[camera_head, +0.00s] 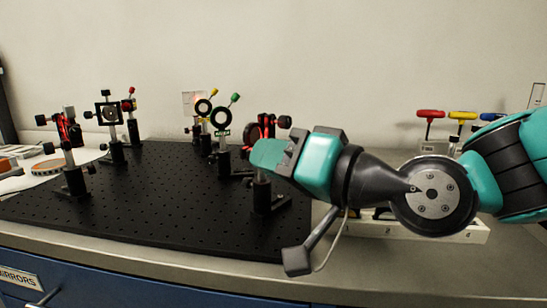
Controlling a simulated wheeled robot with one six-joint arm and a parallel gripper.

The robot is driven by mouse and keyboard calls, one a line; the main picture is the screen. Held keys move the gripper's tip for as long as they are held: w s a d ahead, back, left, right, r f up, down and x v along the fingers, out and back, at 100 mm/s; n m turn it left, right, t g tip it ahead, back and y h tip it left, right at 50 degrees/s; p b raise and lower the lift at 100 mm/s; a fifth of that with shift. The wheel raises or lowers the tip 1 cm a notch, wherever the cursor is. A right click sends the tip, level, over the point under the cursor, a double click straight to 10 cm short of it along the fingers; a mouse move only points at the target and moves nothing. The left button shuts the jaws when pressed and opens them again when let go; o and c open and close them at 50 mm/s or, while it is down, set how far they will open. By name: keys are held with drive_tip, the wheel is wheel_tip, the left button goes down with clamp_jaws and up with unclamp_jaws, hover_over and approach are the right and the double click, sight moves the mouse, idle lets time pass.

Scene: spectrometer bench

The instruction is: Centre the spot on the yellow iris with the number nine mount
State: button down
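The yellow iris (203,107), a black ring with a yellow-tipped lever, stands on a post towards the back of the breadboard. A faint pinkish glow shows beside it on a pale card (190,101); I cannot tell where the spot lies on the iris. Several red-and-black mounts with knobs stand on posts, one at the left (70,130) and one right of the irises (262,128). No number nine is legible on any mount. My gripper (268,154) points left, in front of the right mount's post. Its fingertips overlap in view, so their opening is unclear.
The green-levered iris (221,118) stands just in front of the yellow one. A square black mount (109,114) and a red-tipped post (132,104) stand at the back left. Red, yellow and blue-handled drivers (461,116) stand at right. The breadboard's front middle (150,220) is clear.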

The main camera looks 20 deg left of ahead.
drive_tip(key=n+b, duration=0.1)
drive_tip(key=b, duration=0.1)
drive_tip(key=n+b, duration=0.1)
drive_tip(key=b, duration=0.1)
drive_tip(key=shift+f, duration=0.4)
drive_tip(key=n+b, duration=0.2)
drive_tip(key=shift+b, duration=0.4)
drive_tip(key=shift+r+n+b, duration=0.4)
drive_tip(key=shift+n, duration=0.4)
drive_tip(key=c, duration=1.1)
unclamp_jaws()
drive_tip(key=shift+o, duration=0.2)
drive_tip(key=b+v, duration=0.1)
drive_tip(key=v, duration=1.6)
drive_tip(key=shift+d+b, duration=0.25)
drive_tip(key=shift+b, duration=0.05)
